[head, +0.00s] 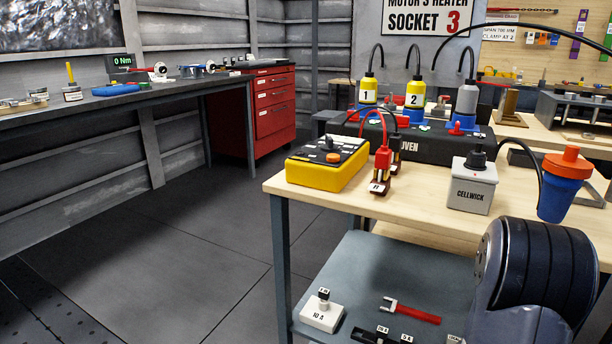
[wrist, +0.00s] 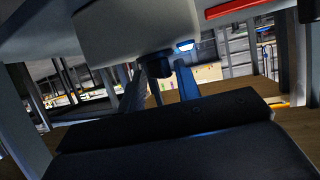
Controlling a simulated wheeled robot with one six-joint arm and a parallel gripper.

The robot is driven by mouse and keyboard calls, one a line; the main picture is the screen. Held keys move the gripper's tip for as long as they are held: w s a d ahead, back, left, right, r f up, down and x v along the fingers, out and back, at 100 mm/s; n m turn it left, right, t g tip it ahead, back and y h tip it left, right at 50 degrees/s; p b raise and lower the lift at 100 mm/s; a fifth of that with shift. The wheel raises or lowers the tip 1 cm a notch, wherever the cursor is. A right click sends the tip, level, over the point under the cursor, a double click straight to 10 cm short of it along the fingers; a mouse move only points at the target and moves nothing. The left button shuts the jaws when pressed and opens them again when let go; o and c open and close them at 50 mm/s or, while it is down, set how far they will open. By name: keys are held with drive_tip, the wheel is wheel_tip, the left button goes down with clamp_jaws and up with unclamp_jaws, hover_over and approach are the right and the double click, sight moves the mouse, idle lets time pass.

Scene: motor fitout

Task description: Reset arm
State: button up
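My gripper (wrist: 160,88) shows in the wrist view, with its dark body across the bottom. Its two fingers stand apart, a dark one on the left and a blue-lit one on the right. I see nothing held between them. A dark round part under a pale grey body shows just behind the gap; I cannot tell what it belongs to. In the head view, a dark, rounded link of my arm fills the lower right, in front of the workbench (head: 330,209). My gripper does not show in the head view.
On the workbench are a yellow box (head: 328,176), a grey CELLWICK box (head: 472,188), a blue cup with an orange top (head: 565,195) and numbered bottles with hoses. A lower shelf (head: 372,262) holds small parts. Open floor (head: 165,265) lies left; a red cabinet (head: 274,105) stands behind.

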drive_tip(key=shift+s+d+r+n+t+y+p, duration=0.15)
drive_tip(key=shift+n+t+y+p, duration=0.45)
drive_tip(key=shift+n+y+p, duration=0.3)
drive_tip(key=shift+d+f+n+t+y+p, duration=0.1)
drive_tip(key=shift+n+t+y+p, duration=0.6)
drive_tip(key=shift+n+y, duration=0.3)
drive_tip(key=shift+d+n+y+p, duration=0.1)
drive_tip(key=shift+n+y+p, duration=0.7)
drive_tip(key=shift+y+p, duration=0.15)
drive_tip(key=shift+d+n+t+y+p, duration=0.15)
drive_tip(key=shift+n+t+y+p, duration=0.45)
drive_tip(key=shift+n+y+p, duration=1.15)
drive_tip(key=shift+n+y, duration=0.15)
drive_tip(key=shift+y, duration=0.25)
drive_tip(key=shift+n+y, duration=0.3)
